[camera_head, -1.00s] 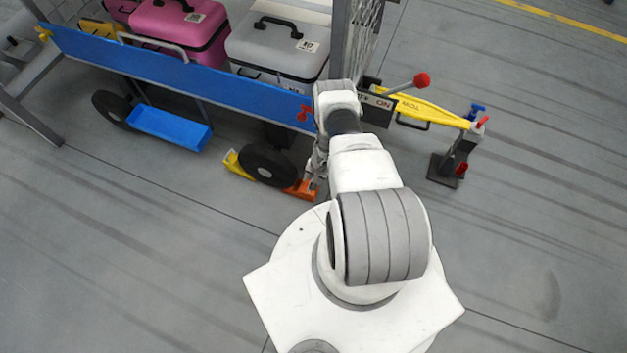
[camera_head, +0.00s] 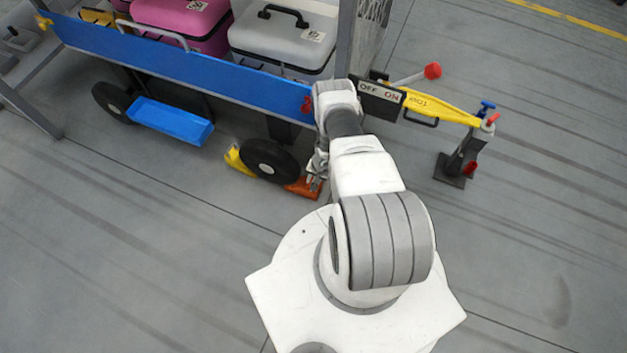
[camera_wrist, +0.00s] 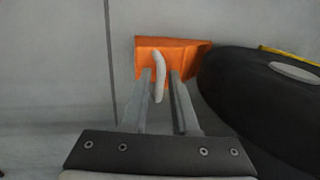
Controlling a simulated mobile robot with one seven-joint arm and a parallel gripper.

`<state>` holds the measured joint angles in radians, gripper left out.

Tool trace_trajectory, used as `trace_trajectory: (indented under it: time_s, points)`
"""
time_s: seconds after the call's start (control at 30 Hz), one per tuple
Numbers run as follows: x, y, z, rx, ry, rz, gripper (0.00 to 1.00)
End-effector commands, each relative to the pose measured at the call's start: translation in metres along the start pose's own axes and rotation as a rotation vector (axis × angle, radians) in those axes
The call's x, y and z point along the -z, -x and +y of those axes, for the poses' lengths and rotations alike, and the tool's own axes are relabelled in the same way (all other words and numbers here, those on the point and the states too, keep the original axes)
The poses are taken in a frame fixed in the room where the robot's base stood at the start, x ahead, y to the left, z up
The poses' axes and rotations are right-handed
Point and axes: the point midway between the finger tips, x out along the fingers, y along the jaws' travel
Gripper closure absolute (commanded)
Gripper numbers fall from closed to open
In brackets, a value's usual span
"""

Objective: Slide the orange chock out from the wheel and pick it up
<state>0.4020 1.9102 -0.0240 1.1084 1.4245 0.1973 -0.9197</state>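The orange chock (camera_head: 302,187) lies on the floor at the right side of the black wheel (camera_head: 268,161), close against it. In the wrist view the orange chock (camera_wrist: 175,58) is ahead of my gripper (camera_wrist: 161,80), with the wheel (camera_wrist: 262,100) to its right. A pale upright handle (camera_wrist: 159,76) on the chock stands between my two fingers. The fingers are apart, with visible gaps to the handle. In the head view my gripper (camera_head: 318,172) is partly hidden by my arm, low beside the chock.
A yellow chock (camera_head: 238,162) sits at the wheel's other side. The blue-sided cart (camera_head: 190,68) carries cases above. A blue step (camera_head: 170,120) is to the left. A yellow tow bar (camera_head: 445,110) and its stand lie right. The floor in front is clear.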

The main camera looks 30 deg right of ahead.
Motion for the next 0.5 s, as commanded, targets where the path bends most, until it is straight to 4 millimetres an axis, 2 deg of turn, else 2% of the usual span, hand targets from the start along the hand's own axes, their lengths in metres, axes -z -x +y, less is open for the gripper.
trace_trajectory:
  time_s: [0.03,0.13,0.5]
  points:
    - [0.0,0.0,0.0,0.0,0.0,0.0,0.83]
    - [0.0,-0.0001,0.0001,0.0,0.0,0.0,1.0]
    - [-0.0001,-0.0002,-0.0002,0.001,0.0,0.0,1.0]
